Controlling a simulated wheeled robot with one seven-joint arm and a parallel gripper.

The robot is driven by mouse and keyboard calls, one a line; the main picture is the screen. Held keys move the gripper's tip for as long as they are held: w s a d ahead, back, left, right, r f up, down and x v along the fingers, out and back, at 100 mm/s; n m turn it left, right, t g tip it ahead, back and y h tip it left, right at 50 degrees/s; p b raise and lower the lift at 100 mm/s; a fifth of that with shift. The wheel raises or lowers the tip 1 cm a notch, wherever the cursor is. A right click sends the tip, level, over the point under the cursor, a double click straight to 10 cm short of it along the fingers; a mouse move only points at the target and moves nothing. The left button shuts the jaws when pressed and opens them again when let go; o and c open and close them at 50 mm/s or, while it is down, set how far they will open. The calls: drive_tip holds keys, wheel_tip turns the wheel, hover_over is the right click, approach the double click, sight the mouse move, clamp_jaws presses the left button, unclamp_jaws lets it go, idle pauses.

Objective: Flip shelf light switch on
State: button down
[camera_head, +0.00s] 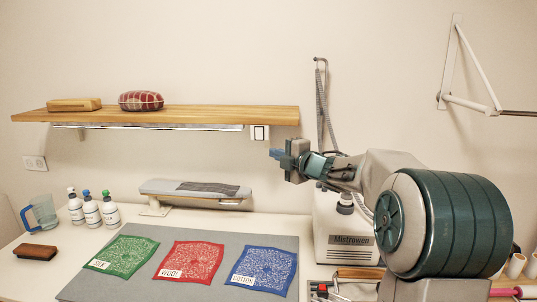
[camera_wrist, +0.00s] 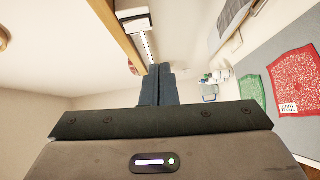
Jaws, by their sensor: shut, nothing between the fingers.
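The light switch (camera_head: 260,132) is a small white plate with a dark frame, under the right end of the wooden shelf (camera_head: 190,113). A light strip (camera_head: 150,127) runs along the shelf's underside to the left of it. My gripper (camera_head: 274,153) is shut and empty, just below and to the right of the switch in the head view, and looks apart from it. In the wrist view my gripper's fingers (camera_wrist: 158,72) are together, and a white box, likely the switch (camera_wrist: 135,20), shows beyond them beside the shelf edge (camera_wrist: 112,25).
A wooden box (camera_head: 74,104) and a red pincushion (camera_head: 141,101) sit on the shelf. Below are a small ironing board (camera_head: 195,189), several bottles (camera_head: 92,210) and green, red and blue cloths on a grey mat (camera_head: 200,236). A hose (camera_head: 322,105) hangs on the wall to the right.

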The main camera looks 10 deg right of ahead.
drive_tip(key=shift+b+v, duration=0.3)
drive_tip(key=shift+v, duration=1.45)
drive_tip(key=shift+s+a+f+h, duration=0.1)
drive_tip(key=shift+a+f+h, duration=0.05)
drive_tip(key=shift+h, duration=0.15)
drive_tip(key=s+a+f+m+g+h, duration=0.1)
drive_tip(key=s+f+m+g, duration=0.3)
drive_tip(key=s, duration=0.8)
drive_tip(key=s+a+f+m+g+h, duration=0.2)
drive_tip(key=s+f+m+g+h, duration=0.2)
drive_tip(key=s+f+m, duration=0.5)
drive_tip(key=s+a+f+m+g+h, duration=0.1)
drive_tip(key=s+f+m+g, duration=0.3)
drive_tip(key=s, duration=1.1)
wheel_tip(320, 180, down, 3)
drive_tip(key=m+h, duration=0.1)
drive_tip(key=m, duration=0.4)
drive_tip(key=shift+s+a+f+m+h, duration=0.2)
drive_tip(key=shift+s+a+m+h, duration=0.1)
drive_tip(key=shift+s+a, duration=0.1)
drive_tip(key=shift+d, duration=0.15)
